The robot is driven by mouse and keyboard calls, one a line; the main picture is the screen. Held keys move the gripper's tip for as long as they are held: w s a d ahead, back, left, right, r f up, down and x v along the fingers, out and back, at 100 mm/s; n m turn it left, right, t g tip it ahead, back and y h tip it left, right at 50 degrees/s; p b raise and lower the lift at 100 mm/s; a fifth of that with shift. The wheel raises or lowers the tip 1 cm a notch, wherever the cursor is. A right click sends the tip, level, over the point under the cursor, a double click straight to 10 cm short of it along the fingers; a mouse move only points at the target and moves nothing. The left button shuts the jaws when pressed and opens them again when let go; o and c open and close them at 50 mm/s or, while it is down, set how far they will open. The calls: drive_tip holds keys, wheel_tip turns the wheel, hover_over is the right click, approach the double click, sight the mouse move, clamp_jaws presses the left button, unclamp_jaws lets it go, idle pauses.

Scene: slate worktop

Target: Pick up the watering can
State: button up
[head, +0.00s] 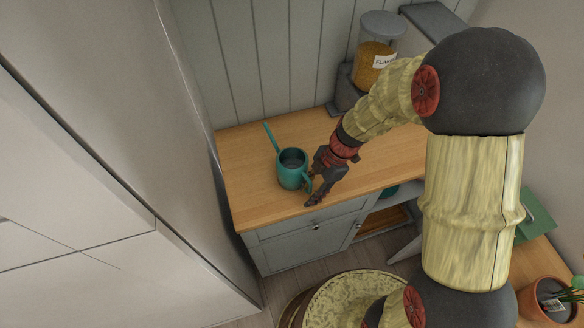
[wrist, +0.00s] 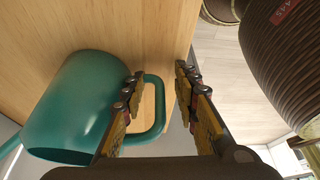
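The teal watering can (head: 291,177) stands upright on the wooden worktop (head: 255,204), its long spout pointing to the back left. Its handle faces my gripper (head: 314,191), which is at the can's right side near the worktop's front edge. In the wrist view, the can's body (wrist: 75,108) fills the left side. The handle loop (wrist: 160,108) reaches between the two spread fingers of my gripper (wrist: 158,76). The left finger overlaps the loop's opening and the right finger is outside it. The fingers look apart from the handle's outer bar.
A jar of flakes (head: 374,62) stands at the back right of the worktop. A tall pale cabinet or fridge (head: 130,130) rises close on the left. A potted plant (head: 545,298) is at the lower right. A round patterned top (head: 350,302) is below the worktop's front.

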drive_tip(key=shift+c, duration=1)
clamp_jaws()
